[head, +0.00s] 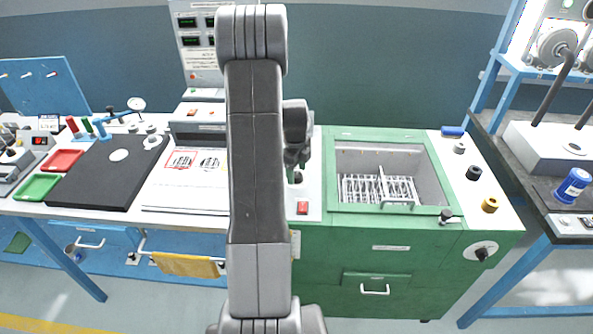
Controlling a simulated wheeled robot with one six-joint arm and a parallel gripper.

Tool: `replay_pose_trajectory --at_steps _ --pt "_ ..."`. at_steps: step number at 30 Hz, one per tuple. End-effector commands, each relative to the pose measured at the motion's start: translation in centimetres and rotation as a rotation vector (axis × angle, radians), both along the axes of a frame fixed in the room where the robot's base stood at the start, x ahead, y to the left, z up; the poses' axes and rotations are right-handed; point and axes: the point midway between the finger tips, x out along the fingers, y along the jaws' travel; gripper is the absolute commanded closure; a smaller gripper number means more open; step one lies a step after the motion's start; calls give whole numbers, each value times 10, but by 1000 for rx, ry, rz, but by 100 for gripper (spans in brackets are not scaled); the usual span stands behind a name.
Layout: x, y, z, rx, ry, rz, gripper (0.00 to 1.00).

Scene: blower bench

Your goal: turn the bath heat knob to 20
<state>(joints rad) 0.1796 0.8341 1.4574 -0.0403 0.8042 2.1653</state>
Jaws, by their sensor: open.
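The green bath cabinet (345,255) stands right of centre in the head view, with an open basin holding a metal rack (380,189). A black round knob (481,253) on a pale dial plate sits at the right of its front face, likely the bath heat knob. Its marks and pointer are too small to read. My gripper (298,160) points down over the strip left of the basin, well to the left of the knob and apart from it. It is open and partly hidden by my arm, and I see nothing held.
A black knob (473,173), a yellow ring-shaped part (490,204) and a small tap-like fitting (447,214) are on the cabinet's right top. A red switch (303,208) is left of the basin. A blue-framed bench (550,228) stands close at the right.

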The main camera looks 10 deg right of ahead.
Motion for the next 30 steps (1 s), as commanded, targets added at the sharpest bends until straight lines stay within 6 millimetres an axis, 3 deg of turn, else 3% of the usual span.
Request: replay_pose_trajectory --at_steps 12,13,20,30 --pt "0 0 -10 0 0 0 43" --pt "0 0 -10 0 0 0 45" --pt "0 0 -10 0 0 1 88" --pt "0 -1 -10 -1 0 47 88"
